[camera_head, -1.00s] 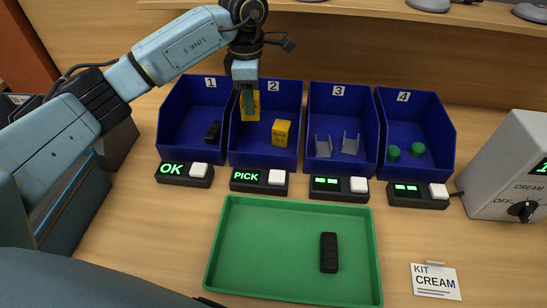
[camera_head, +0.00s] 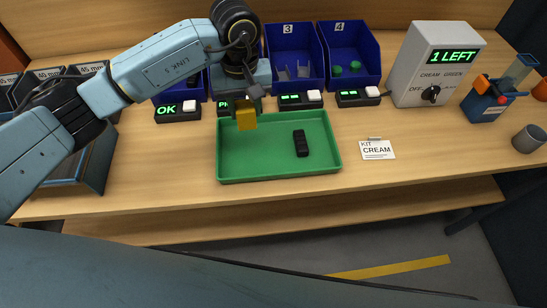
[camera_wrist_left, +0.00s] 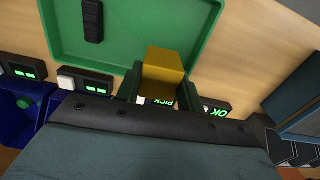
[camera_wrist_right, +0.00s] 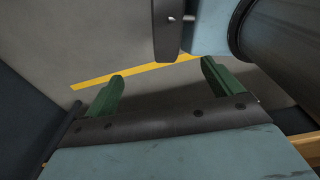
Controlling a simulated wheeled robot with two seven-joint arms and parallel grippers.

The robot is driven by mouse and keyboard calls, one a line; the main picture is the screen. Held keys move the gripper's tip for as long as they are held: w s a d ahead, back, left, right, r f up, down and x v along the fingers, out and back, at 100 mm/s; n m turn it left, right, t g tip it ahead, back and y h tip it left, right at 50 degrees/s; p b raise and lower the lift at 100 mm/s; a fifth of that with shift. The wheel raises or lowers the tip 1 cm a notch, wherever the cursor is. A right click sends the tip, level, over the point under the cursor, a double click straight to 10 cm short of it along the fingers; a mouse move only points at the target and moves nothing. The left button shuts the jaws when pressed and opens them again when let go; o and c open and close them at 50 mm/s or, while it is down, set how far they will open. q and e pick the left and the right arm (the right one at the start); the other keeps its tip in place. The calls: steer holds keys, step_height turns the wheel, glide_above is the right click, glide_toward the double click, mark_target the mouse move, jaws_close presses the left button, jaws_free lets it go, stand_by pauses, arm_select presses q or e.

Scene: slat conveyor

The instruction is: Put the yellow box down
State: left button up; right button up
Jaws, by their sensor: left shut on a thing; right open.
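The yellow box (camera_head: 246,119) is held in my left gripper (camera_head: 240,108) over the back left part of the green tray (camera_head: 262,176). In the left wrist view, the yellow box (camera_wrist_left: 164,66) sits between the two green fingers of the left gripper (camera_wrist_left: 158,88), with the tray (camera_wrist_left: 125,55) beyond it. I cannot tell how far above the tray floor the box is. A black ribbed block (camera_head: 301,143) lies in the tray, right of the yellow box. My right gripper (camera_wrist_right: 160,90) is open and empty in the right wrist view, above the floor.
Blue bins (camera_head: 352,54) stand behind the tray, with switch boxes (camera_head: 300,98) before them. A KIT CREAM card (camera_head: 377,149) lies right of the tray. A grey box reading 1 LEFT (camera_head: 430,62) stands at the right. The front left of the tray is clear.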

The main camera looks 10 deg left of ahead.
mark_target(249, 126)
arm_select(q)
steer(key=shift+s+d+f+m, duration=0.2)
steer(key=shift+s+f+m, duration=0.1)
step_height(249, 126, down, 5)
steer(key=shift+w+f+p, duration=0.15)
steer(key=shift+f+p, duration=0.05)
steer(key=shift+p, duration=0.2)
step_height(249, 126, down, 4)
steer(key=shift+f, duration=0.15)
arm_select(e)
steer(key=shift+w+r, duration=0.4)
steer(key=shift+r, duration=0.3)
arm_select(q)
steer(key=shift+f, duration=0.15)
steer(key=o, duration=0.9)
steer(key=shift+o, duration=0.2)
arm_select(e)
steer(key=shift+f, duration=0.15)
steer(key=shift+s, duration=0.1)
